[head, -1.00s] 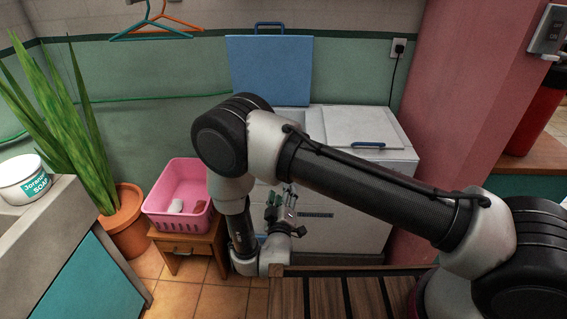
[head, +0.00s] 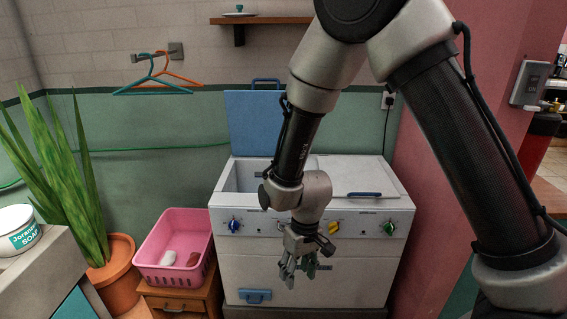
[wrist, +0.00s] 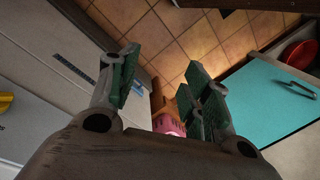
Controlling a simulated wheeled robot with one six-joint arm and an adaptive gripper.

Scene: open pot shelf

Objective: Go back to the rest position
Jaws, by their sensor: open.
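My gripper (head: 298,268) hangs in front of the white washing machine (head: 310,277) in the head view, fingers pointing down. In the wrist view my gripper (wrist: 160,92) shows its two green-padded fingers spread apart with nothing between them. Beyond the fingers, the wrist view shows tiled floor and part of the pink basket (wrist: 168,124). My arm reaches in from the upper right of the head view and hides part of the machine's top and control panel.
The machine's blue left lid (head: 254,125) stands open. The pink basket (head: 159,272), holding a white and a reddish item, stands on a small wooden table (head: 178,303). A potted plant (head: 113,279) and a counter with a soap tub (head: 18,232) are at left. Hangers (head: 155,75) hang on the wall.

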